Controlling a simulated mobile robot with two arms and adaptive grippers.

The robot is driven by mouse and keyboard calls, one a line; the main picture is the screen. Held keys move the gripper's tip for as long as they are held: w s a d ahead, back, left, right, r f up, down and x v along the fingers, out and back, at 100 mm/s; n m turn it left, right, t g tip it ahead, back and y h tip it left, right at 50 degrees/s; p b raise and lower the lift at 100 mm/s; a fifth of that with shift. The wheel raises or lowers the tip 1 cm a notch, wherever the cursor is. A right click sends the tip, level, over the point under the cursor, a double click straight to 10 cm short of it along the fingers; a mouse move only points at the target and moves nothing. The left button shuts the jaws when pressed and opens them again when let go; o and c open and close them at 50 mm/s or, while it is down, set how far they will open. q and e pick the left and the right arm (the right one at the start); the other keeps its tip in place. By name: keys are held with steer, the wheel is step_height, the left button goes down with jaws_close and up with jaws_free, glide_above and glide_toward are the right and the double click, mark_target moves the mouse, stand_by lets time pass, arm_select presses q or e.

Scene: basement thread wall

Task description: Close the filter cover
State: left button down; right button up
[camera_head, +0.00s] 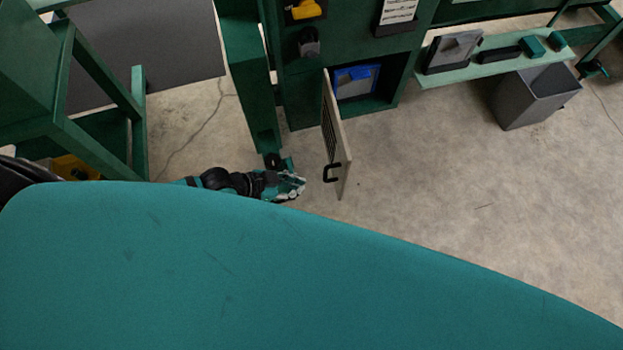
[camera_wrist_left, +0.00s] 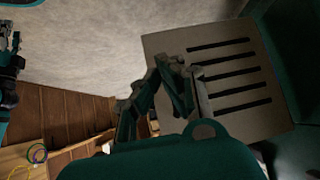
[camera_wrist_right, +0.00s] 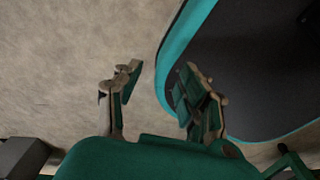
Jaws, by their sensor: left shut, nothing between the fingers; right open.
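The filter cover (camera_head: 334,130) is a light grey hinged panel with dark slots and a black handle (camera_head: 332,173). It stands swung open from the green cabinet, exposing a compartment with a blue-framed filter (camera_head: 356,81). My left gripper (camera_head: 298,187) is shut and empty, just left of the cover's handle end. In the left wrist view the slotted cover (camera_wrist_left: 215,110) lies behind the left fingertips (camera_wrist_left: 172,65); I cannot tell whether they touch it. My right gripper (camera_wrist_right: 165,85) is open and empty, seen only in the right wrist view, beside my teal-edged base.
A green shelf (camera_head: 490,66) with dark items is at the right, and a grey bin (camera_head: 536,96) stands below it. A green frame (camera_head: 95,90) stands at the left. The concrete floor (camera_head: 430,180) right of the cover is clear.

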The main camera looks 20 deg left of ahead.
arm_select(q)
steer(key=shift+w+d+f+p, duration=0.15)
steer(key=shift+w+d+p, duration=0.3)
steer(key=shift+w+d, duration=1.2)
steer(key=shift+s+d, duration=0.15)
